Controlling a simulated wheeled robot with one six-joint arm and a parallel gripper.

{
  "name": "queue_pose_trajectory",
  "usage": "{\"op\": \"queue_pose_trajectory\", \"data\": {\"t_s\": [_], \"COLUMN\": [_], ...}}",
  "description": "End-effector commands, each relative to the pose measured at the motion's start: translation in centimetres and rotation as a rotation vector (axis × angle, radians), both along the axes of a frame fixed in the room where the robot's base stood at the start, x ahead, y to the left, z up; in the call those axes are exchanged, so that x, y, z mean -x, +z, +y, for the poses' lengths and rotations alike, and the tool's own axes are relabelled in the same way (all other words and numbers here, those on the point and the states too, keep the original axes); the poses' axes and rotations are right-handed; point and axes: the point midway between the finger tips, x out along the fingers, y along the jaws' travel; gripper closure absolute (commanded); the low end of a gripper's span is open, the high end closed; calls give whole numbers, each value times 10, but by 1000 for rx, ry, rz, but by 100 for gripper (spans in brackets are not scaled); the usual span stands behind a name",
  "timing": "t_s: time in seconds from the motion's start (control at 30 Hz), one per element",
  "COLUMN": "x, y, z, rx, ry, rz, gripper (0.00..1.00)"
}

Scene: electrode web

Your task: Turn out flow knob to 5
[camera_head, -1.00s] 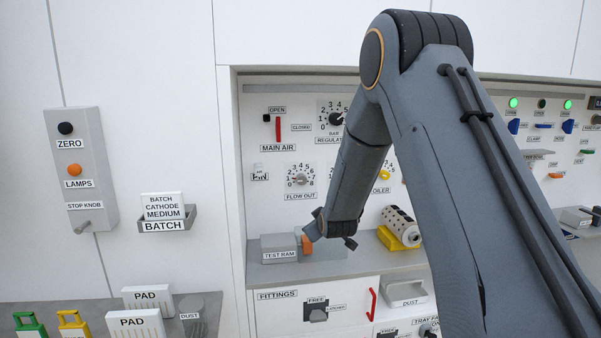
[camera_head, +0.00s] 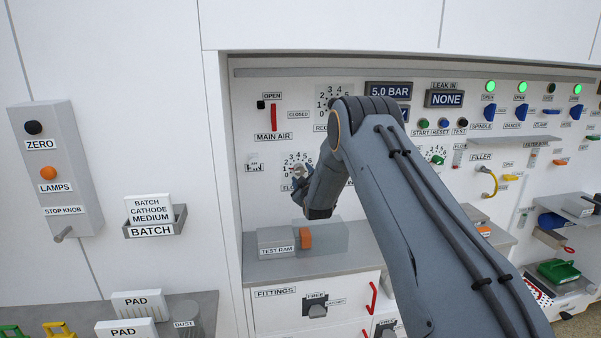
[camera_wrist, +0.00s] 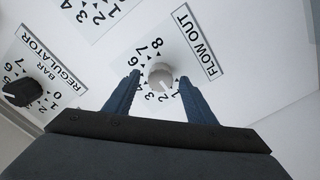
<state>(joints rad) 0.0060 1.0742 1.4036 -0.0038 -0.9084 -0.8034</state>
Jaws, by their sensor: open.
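The flow out knob (camera_wrist: 160,75) is a small light-grey round knob on a white dial numbered up to 8, beside the FLOW OUT label (camera_wrist: 195,43) in the wrist view. Its pointer mark seems to face the low numbers, near 1 to 2, but I cannot read it exactly. My gripper (camera_wrist: 159,77) is open, with one blue finger on each side of the knob in the picture. I see no clear contact, and the depth is hard to tell. In the head view my gripper (camera_head: 299,197) is at the dial and partly hides it and its label.
A black regulator knob (camera_wrist: 22,93) is beside the dial in the wrist view. The main air lever (camera_head: 273,117) is red, above the dial. A test ram (camera_head: 277,241) with an orange part stands on the shelf below. A display (camera_head: 389,91) reads 5.0 BAR.

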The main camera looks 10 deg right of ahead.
Motion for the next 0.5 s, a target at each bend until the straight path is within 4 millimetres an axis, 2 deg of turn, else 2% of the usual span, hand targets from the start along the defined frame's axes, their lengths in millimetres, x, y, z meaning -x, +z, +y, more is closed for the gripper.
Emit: {"op": "queue_pose_trajectory", "data": {"t_s": [0.2, 0.5], "x": [-17, -20], "y": [0, 0], "z": [2, 4], "rx": [0, -1], "ry": [2, 3], "rz": [1, 1], "gripper": [50, 50]}}
